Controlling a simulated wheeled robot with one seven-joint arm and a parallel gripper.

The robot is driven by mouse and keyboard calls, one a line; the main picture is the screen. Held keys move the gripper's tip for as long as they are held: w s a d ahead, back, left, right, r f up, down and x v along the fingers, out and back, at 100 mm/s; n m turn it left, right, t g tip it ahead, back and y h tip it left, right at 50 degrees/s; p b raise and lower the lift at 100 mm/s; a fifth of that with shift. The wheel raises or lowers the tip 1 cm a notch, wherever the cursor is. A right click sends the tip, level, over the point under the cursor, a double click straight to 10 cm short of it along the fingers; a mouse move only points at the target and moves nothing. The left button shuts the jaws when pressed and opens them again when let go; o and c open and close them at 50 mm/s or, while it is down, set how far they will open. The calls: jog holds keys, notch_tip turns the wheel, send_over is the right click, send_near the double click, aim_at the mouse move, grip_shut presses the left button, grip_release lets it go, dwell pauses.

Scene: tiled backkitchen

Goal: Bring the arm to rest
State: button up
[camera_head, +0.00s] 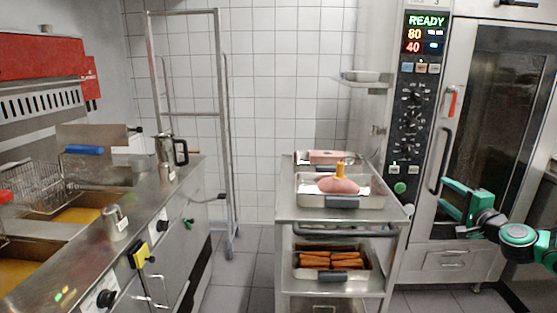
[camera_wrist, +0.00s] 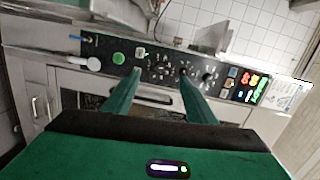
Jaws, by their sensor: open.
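My gripper (camera_head: 458,200) is at the right of the head view, in front of the combi oven's door, with its green fingers pointing left. The fingers are spread and nothing is between them. In the wrist view my gripper (camera_wrist: 158,85) also shows two green fingers apart, with the oven's control panel (camera_wrist: 190,70) beyond them. My arm (camera_head: 520,236) reaches in from the right edge of the head view.
A steel cart (camera_head: 287,203) in the middle carries a tray (camera_head: 375,201) with a pink meat piece (camera_head: 338,186). The oven (camera_head: 500,120) stands at right, fryers with a basket (camera_head: 42,187) at left. A tall rack (camera_head: 226,150) stands behind. Floor between is clear.

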jog(key=s+a+f+n+g+y, duration=0.1)
jog(key=s+a+f+n+g, duration=0.5)
jog(key=s+a+n+g, duration=0.4)
jog(key=s+a+r+g+h, duration=0.1)
jog(key=s+g, duration=0.6)
jog(key=s, duration=2.5)
jog(key=shift+s+a+r, duration=0.2)
jog(key=shift+s+a, duration=0.2)
jog(key=shift+a, duration=0.1)
